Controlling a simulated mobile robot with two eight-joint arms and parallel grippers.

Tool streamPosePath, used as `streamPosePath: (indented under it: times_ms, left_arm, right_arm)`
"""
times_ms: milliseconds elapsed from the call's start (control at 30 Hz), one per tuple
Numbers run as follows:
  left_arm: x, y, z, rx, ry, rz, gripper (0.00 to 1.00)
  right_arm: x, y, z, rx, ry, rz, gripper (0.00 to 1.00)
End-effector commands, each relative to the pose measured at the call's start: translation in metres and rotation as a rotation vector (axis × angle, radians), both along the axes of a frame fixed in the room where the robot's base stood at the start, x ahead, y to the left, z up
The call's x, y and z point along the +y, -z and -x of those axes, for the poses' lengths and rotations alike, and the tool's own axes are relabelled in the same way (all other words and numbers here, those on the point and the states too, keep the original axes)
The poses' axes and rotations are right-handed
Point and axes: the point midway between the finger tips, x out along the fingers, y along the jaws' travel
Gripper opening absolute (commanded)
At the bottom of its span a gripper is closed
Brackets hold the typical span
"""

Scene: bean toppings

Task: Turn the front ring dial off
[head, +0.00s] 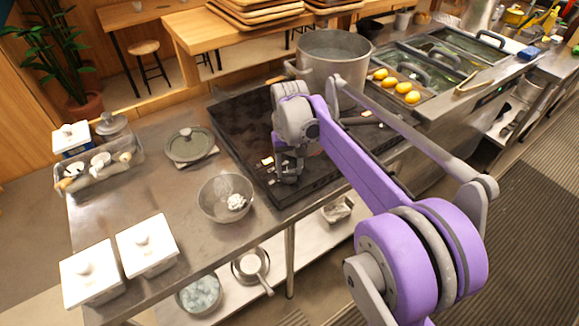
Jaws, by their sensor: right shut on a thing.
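My right arm reaches over the counter from the lower right. My right gripper (287,172) is at the near left part of the black stove (226,121), low over its front edge. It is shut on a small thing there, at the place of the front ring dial. The dial itself is hidden by the fingers, so its setting cannot be seen. A large metal pot (318,62) stands at the back of the stove, behind my arm. My left gripper is not in view.
A metal bowl (213,203) with something white in it stands left of the gripper. White lidded boxes (146,246) stand at the front left. A tray (408,110) with yellow items is right of the pot. Bare counter lies left of the bowl.

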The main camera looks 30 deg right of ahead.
Motion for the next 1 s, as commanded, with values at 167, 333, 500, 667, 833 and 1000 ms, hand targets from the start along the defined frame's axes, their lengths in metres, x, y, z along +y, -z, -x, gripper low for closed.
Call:
streamPosePath:
  times_ms: [167, 333, 500, 667, 833, 1000]
  left_arm:
    - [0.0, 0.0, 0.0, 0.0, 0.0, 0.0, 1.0]
    - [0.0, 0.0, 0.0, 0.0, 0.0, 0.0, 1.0]
    - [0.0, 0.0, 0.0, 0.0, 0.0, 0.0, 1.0]
    - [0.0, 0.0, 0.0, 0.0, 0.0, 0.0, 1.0]
    - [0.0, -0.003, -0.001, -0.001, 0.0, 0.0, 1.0]
    - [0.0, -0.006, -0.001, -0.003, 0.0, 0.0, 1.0]
  right_arm:
    - [0.0, -0.001, 0.0, -0.002, -0.001, 0.001, 0.54]
    - [0.0, 0.0, 0.0, -0.001, -0.001, 0.0, 0.82]
    - [0.0, 0.0, 0.0, -0.001, 0.0, 0.0, 0.82]
    - [0.0, -0.003, 0.0, -0.001, 0.0, 0.0, 0.82]
    - [0.0, -0.027, 0.0, -0.001, 0.001, 0.0, 0.82]
    - [0.0, -0.062, 0.0, -0.001, 0.001, 0.0, 0.82]
